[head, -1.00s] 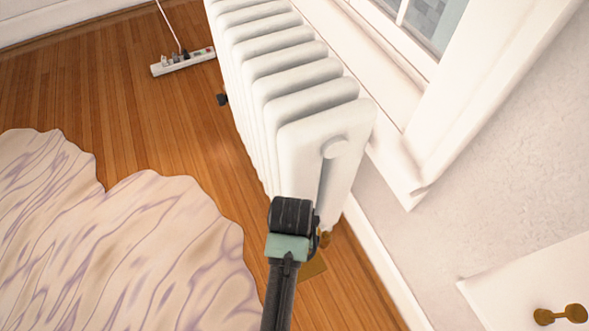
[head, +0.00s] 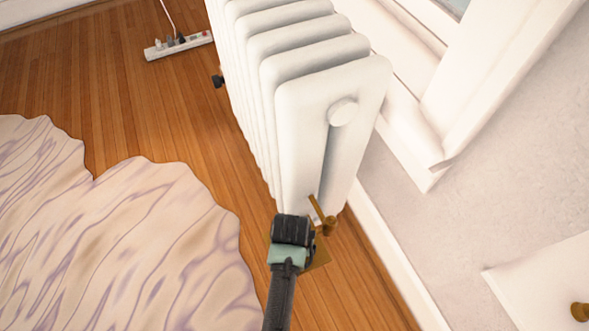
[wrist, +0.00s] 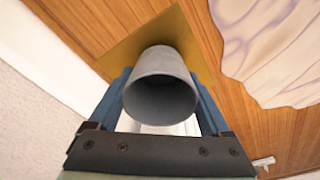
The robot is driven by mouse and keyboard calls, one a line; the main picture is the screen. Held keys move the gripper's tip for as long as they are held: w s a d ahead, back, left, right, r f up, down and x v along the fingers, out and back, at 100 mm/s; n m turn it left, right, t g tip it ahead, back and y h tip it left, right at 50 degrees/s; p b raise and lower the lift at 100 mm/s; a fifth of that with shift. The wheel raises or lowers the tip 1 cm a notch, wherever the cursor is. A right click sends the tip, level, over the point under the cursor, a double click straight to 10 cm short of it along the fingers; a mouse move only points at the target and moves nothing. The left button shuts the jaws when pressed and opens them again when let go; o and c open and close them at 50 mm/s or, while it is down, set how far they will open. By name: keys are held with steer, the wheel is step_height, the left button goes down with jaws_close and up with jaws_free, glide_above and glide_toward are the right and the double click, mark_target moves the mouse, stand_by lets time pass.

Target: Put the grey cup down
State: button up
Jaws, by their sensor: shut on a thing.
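The grey cup (wrist: 160,92) shows in the wrist view between the two blue fingers of my gripper (wrist: 163,80), which is shut on it. Its open mouth faces the wrist camera. Behind the cup in that view lies a flat gold plate (wrist: 118,52) on the wooden floor. Whether the cup touches the plate, I cannot tell. In the head view my dark wrist (head: 292,230) is beside the foot of the radiator and hides the cup and fingers. A corner of the gold plate (head: 319,259) shows just right of the wrist.
A white radiator (head: 315,110) with a brass valve (head: 328,223) stands close beyond my gripper, along the window wall. A pale, purple-veined rug (head: 120,240) covers the floor at left. A power strip (head: 178,47) lies at the back. Bare wood floor (head: 130,110) lies between.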

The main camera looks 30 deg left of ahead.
steer(key=shift+f, duration=0.85)
steer(key=shift+r, duration=0.1)
steer(key=o, duration=1.2)
steer(key=r+p, duration=0.2)
steer(key=r, duration=0.2)
steer(key=s+r+p, duration=0.1)
steer(key=r+p, duration=0.1)
steer(key=r, duration=0.2)
steer(key=r+p, duration=0.3)
steer(key=r, duration=0.1)
steer(key=shift+s+d, duration=0.2)
steer(key=shift+s, duration=0.05)
